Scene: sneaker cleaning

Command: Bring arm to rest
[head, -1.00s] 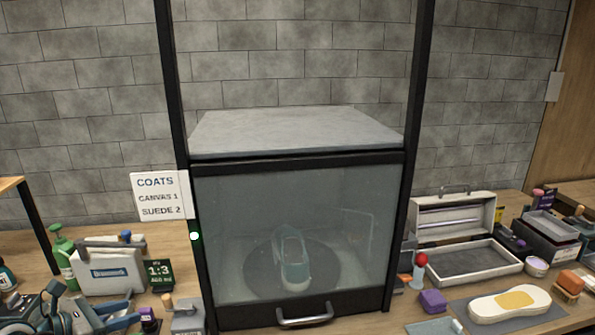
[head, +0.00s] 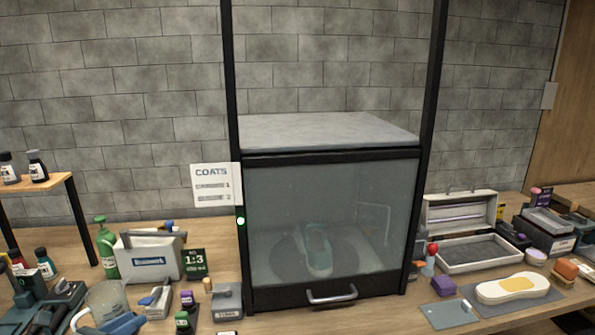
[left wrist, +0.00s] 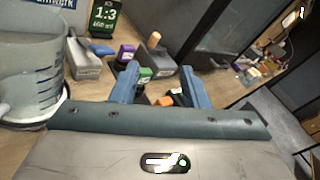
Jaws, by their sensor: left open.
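My left gripper (left wrist: 160,80) is open in the left wrist view, with its two blue fingers apart. Small bottles with green (left wrist: 145,74) and orange (left wrist: 165,101) tops show beyond and between the fingers, and I see nothing held. A clear measuring jug (left wrist: 28,75) stands close on the gripper's left; it also shows in the head view (head: 107,296). My right gripper is in neither view.
An open case (head: 478,252) and a shoe sole (head: 513,288) lie right.

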